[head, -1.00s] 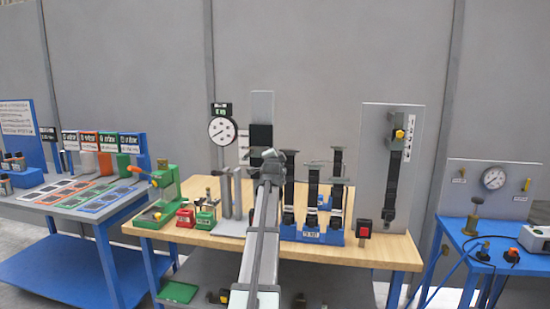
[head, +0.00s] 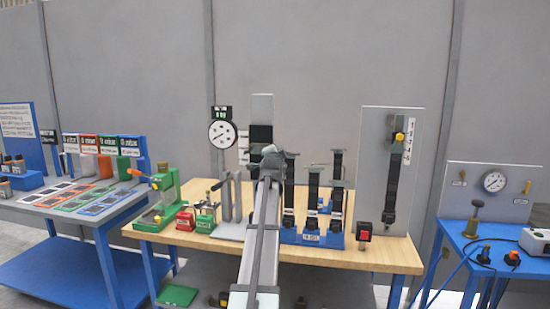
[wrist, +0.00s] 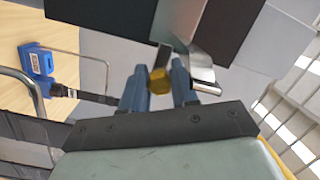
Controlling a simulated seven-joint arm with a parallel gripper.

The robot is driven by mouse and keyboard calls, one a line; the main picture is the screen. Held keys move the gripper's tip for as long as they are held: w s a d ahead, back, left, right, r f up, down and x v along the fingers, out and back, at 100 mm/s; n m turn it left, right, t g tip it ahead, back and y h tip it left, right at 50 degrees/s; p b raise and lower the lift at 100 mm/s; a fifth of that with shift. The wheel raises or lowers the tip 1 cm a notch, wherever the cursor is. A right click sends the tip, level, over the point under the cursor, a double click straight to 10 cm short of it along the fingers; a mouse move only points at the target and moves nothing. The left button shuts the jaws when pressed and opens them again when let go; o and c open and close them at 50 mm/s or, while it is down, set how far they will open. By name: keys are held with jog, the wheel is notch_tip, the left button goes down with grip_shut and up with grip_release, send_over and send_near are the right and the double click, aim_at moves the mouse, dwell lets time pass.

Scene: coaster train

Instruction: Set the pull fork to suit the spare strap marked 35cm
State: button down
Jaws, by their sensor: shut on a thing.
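My gripper (wrist: 159,82) has its two blue fingers shut on a small yellow knob (wrist: 160,79), just below a dark block (wrist: 155,22) and beside a bright metal piece (wrist: 202,70). I cannot tell which of these parts is the pull fork. In the head view my gripper is at the grey column (head: 262,103) with dark blocks, and my arm hides the fingertips and the knob. Several black straps (head: 314,182) stand in a blue rack (head: 334,241) to the right. Their labels are too small to read, so the 35cm strap cannot be told.
A grey board (head: 371,125) with a hanging black strap (head: 391,185) and a red button (head: 364,227) stand right of the rack. A dial gauge (head: 222,134) is left of the column. Green and red fixtures (head: 186,219) occupy the bench's left side.

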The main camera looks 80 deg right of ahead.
jog(key=c, duration=0.9)
grip_release()
jog(key=shift+o, duration=0.2)
jog(key=s+a, duration=0.2)
jog(key=a, duration=1.1)
jog(key=shift+a, duration=0.3)
jog(key=shift+s, duration=0.1)
